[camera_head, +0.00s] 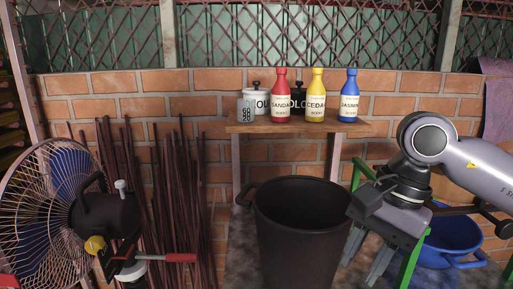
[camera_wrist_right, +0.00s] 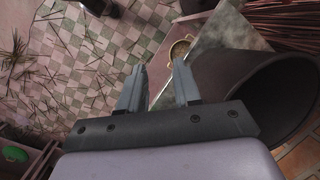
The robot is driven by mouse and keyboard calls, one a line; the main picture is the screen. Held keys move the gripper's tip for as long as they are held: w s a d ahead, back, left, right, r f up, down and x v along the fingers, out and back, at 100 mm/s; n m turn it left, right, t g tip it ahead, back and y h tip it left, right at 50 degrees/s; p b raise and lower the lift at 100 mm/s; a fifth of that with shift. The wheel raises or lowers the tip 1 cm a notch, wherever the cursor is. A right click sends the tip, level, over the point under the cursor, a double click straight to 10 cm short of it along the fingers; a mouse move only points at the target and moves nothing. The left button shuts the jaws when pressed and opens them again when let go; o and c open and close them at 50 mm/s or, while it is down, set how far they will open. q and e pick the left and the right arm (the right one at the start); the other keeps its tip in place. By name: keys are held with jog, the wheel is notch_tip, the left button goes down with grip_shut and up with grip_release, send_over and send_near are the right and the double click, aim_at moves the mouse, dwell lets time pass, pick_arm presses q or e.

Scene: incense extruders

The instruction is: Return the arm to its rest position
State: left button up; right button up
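My right arm (camera_head: 483,165) comes in from the right in the head view. Its gripper (camera_head: 359,272) points down, just right of the large dark bin (camera_head: 295,255). The right wrist view shows the two fingers of this gripper (camera_wrist_right: 158,64) apart, with nothing between them. The bin also shows in the right wrist view (camera_wrist_right: 265,90), to the right of the fingers. My left gripper is in neither view.
A wooden shelf (camera_head: 315,128) holds red (camera_head: 281,100), yellow (camera_head: 316,100) and blue (camera_head: 348,100) bottles. A blue tub (camera_head: 450,240) stands behind my right arm. A fan (camera_head: 40,215) stands left. Bundled sticks (camera_head: 170,200) lean on the brick wall. The patterned floor (camera_wrist_right: 75,60) has scattered sticks.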

jog(key=s+a+m+g+y, duration=0.45)
jog(key=a+m+y, duration=0.65)
jog(key=a+y, duration=0.5)
jog(key=w+d+f+m+t, duration=0.3)
jog(key=m+t, duration=0.6)
jog(key=m, duration=0.3)
jog(key=w+d+f+m+t, duration=0.2)
jog(key=w+d+m+t, duration=0.15)
jog(key=m+t, duration=0.8)
jog(key=d+f+m+t+h, duration=0.2)
jog(key=d+f+m+h, duration=0.4)
jog(key=f+m+h, duration=0.6)
jog(key=s+d+f+m+g+h, duration=0.2)
jog(key=s+d+f+m+g, duration=0.1)
jog(key=s+f+m, duration=0.4)
jog(key=s+d+f+m+g+h, duration=0.3)
jog(key=s+d+f+m+g, duration=0.1)
jog(key=f, duration=0.9)
jog(key=s+d+m, duration=0.1)
jog(key=s+m, duration=0.1)
jog(key=m, duration=0.1)
jog(key=shift+s+f, duration=0.15)
jog(key=shift+s, duration=0.2)
